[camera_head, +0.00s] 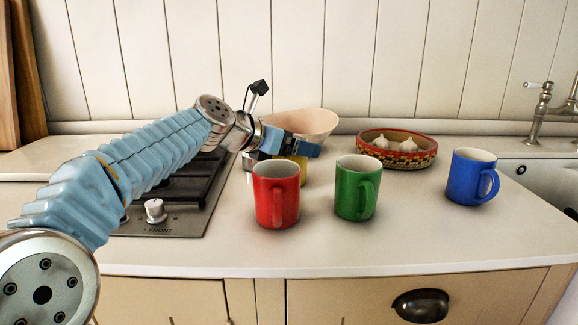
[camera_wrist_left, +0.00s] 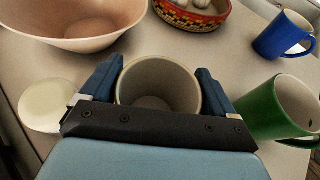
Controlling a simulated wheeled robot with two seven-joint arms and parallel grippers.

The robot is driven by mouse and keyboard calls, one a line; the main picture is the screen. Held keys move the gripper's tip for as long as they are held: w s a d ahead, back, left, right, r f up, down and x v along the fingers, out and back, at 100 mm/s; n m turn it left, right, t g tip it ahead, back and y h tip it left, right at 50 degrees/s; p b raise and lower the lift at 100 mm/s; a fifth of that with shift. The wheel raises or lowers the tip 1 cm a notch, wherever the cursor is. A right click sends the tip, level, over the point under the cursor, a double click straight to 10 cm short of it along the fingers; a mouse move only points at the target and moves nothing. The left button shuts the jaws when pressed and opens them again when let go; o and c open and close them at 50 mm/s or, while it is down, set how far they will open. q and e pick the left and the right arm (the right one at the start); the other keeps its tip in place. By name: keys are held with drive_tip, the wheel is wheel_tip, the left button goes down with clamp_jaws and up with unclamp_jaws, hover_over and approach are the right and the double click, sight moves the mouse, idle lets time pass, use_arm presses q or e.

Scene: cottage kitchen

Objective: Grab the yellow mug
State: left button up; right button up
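The yellow mug (camera_head: 303,168) stands on the counter behind the red mug (camera_head: 276,197), which hides much of it in the head view. My left gripper (camera_head: 299,147) is at the yellow mug's upper part. In the left wrist view, the yellow mug's open top (camera_wrist_left: 158,84) lies between the two fingers of my left gripper (camera_wrist_left: 158,88), one finger on each side. The fingers are very close to its wall; I cannot tell whether both press on it. Its handle is not visible. My right gripper is in neither view.
A green mug (camera_head: 356,188) stands close on the right, a blue mug (camera_head: 472,177) farther right. Behind are a pink bowl (camera_head: 305,122) and a patterned basket (camera_head: 424,157) with garlic. A white round object (camera_wrist_left: 47,106) is left of the gripper. The front counter is clear.

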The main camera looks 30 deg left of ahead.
use_arm(q)
drive_tip(key=c, duration=0.7)
drive_tip(key=shift+r, duration=0.15)
